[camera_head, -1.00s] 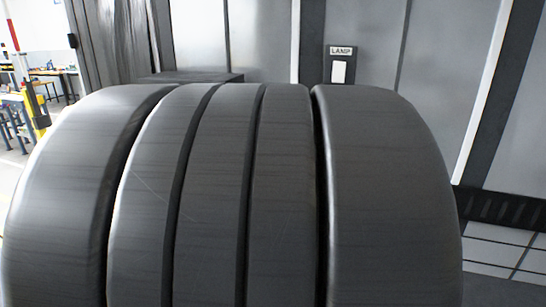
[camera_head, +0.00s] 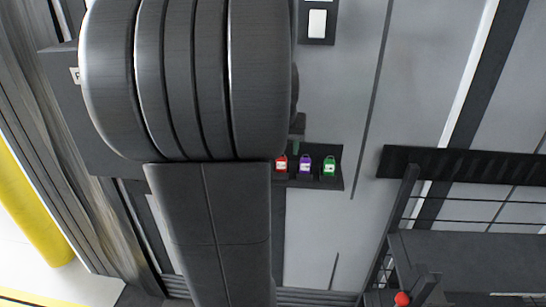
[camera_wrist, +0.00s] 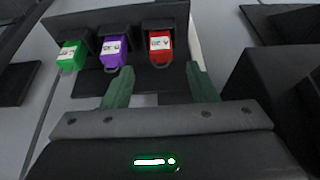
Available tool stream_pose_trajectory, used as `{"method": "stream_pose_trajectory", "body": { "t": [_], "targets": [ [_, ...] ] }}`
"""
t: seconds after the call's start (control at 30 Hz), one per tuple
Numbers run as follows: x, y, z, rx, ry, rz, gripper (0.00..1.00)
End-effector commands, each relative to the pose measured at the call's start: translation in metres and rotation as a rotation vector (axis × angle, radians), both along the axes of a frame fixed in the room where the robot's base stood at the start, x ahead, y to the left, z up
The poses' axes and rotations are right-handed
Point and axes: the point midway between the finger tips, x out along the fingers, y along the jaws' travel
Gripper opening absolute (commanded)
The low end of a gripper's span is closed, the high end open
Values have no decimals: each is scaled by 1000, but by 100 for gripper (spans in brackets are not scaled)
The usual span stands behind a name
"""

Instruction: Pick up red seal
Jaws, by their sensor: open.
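The red seal (camera_head: 281,164) hangs on a dark rack (camera_head: 334,182) on the wall, leftmost of three seals in the head view and partly beside my arm. In the wrist view the red seal (camera_wrist: 161,47) is at the right of the row, with a white label and a dark loop below. My gripper (camera_wrist: 160,68) is open, its two green fingers apart and pointing toward the red seal. The seal shows between and beyond the fingertips, and nothing is held. In the head view my arm hides most of the gripper.
A purple seal (camera_head: 305,165) and a green seal (camera_head: 329,166) hang beside the red one, close together. A white lamp switch (camera_head: 317,23) is on the wall above. A black shelf or cart (camera_head: 460,255) with a red knob (camera_head: 402,298) stands at lower right.

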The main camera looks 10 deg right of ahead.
Motion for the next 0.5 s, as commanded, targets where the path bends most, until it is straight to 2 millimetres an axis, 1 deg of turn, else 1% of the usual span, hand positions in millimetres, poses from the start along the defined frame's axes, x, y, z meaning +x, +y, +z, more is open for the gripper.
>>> {"method": "stream_pose_trajectory", "body": {
  "t": [0.03, 0.17, 0.5],
  "targets": [
    [1, -1, -5, 0, 2, 0, 53],
    [4, -1, -11, 0, 0, 0, 53],
    [21, -4, -52, 1, 2, 0, 53]
  ]
}}
